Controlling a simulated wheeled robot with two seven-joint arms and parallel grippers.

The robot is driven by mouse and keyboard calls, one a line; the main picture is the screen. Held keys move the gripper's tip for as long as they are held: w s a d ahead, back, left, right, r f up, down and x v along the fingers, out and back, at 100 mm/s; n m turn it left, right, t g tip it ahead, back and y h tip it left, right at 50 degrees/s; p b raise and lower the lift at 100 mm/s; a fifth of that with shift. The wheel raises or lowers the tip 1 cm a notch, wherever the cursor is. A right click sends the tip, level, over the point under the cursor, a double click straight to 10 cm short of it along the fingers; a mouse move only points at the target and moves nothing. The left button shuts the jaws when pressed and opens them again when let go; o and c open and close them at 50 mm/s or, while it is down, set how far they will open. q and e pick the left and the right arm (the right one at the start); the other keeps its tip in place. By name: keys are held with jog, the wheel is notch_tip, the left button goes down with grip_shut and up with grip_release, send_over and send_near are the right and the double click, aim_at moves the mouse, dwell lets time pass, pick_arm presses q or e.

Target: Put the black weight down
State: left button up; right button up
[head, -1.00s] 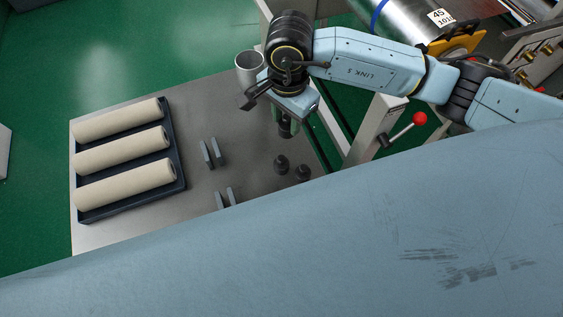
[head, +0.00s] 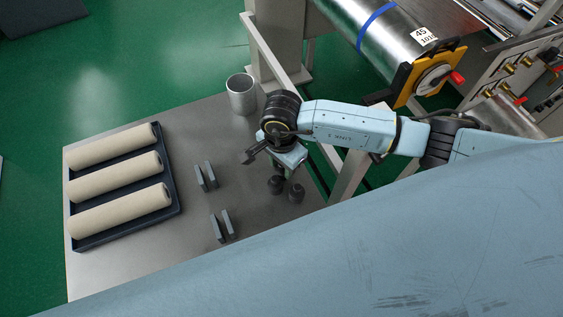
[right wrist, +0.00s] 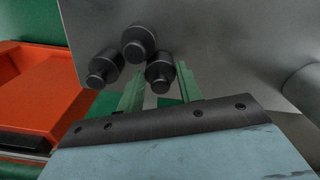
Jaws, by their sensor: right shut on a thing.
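My right gripper (head: 288,168) points down over the right side of the metal table. In the right wrist view its green fingers (right wrist: 160,88) are shut on a black weight (right wrist: 159,72). In the head view the held weight is mostly hidden beneath the gripper. Two more black weights stand on the table just in front of it, one on the left (head: 276,185) and one on the right (head: 297,193). They also show close by in the wrist view. Whether the held weight touches the table, I cannot tell. My left gripper is not in view.
A dark tray (head: 178,196) with three beige rolls lies on the table's left. Upright grey plates (head: 211,174) stand in two pairs mid-table. A metal cup (head: 241,94) stands at the back edge. An orange bin (right wrist: 40,85) shows in the wrist view.

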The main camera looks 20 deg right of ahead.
jog(key=shift+f, duration=0.15)
jog(key=o, duration=1.2)
jog(key=shift+r, duration=0.35)
notch_tip(320, 180, up, 12)
jog(key=shift+f, duration=0.15)
